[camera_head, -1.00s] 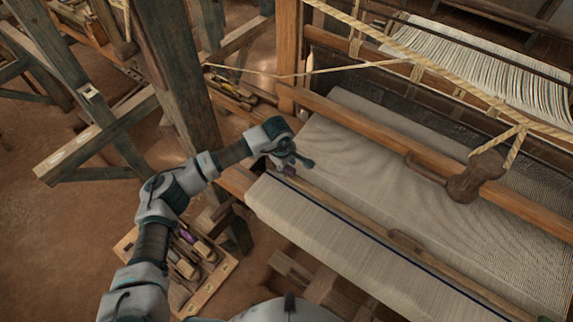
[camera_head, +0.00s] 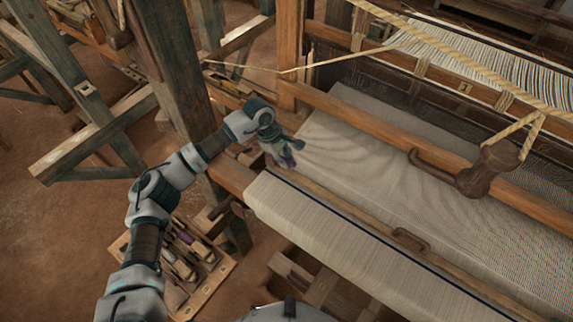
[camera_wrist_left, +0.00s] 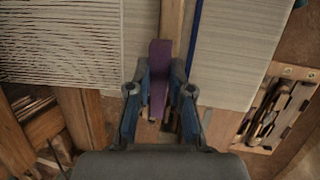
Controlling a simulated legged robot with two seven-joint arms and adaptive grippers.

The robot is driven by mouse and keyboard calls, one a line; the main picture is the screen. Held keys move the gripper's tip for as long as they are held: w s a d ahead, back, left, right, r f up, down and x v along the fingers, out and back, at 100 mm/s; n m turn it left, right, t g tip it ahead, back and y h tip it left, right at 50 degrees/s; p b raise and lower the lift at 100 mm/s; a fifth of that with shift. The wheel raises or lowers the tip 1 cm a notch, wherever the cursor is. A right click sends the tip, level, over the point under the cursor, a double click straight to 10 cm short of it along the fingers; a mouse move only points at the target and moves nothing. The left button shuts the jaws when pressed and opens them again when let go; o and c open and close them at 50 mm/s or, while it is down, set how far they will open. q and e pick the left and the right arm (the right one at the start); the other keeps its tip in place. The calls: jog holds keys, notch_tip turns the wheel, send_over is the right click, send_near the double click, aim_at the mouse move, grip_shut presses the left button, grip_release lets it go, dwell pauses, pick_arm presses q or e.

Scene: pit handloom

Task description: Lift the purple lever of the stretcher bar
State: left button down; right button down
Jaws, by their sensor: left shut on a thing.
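The purple lever (camera_wrist_left: 160,72) sits between the two fingers of my left gripper (camera_wrist_left: 160,92) in the left wrist view. In the head view my left gripper (camera_head: 285,153) is at the left end of the stretcher bar (camera_head: 345,208), shut on the lever (camera_head: 289,161). The lever's purple tip shows just past the fingers and appears raised off the bar; its base is partly hidden by the gripper. The wooden stretcher bar lies across the woven cloth (camera_head: 375,160) and shows above the lever in the wrist view (camera_wrist_left: 171,20). My right gripper is not in view.
A wooden beam (camera_head: 400,130) with a brown handle (camera_head: 490,172) and ropes crosses above the cloth. A tool tray (camera_head: 215,285) lies low at the left.

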pick_arm(q)
jog(key=h+b, duration=0.1)
jog(key=r+g+h+b, duration=0.1)
jog(key=shift+w+a+b, duration=0.3)
jog(key=shift+a, duration=0.1)
jog(key=shift+w+a+r+g+h+b, duration=0.15)
jog(key=shift+a+r+g+h+b, duration=0.15)
jog(key=shift+g+h+b, duration=0.35)
jog(key=shift+r, duration=0.1)
jog(key=c, duration=1)
grip_release()
jog(key=shift+c, duration=0.2)
jog(key=shift+a+r, duration=0.1)
jog(key=v, duration=0.7)
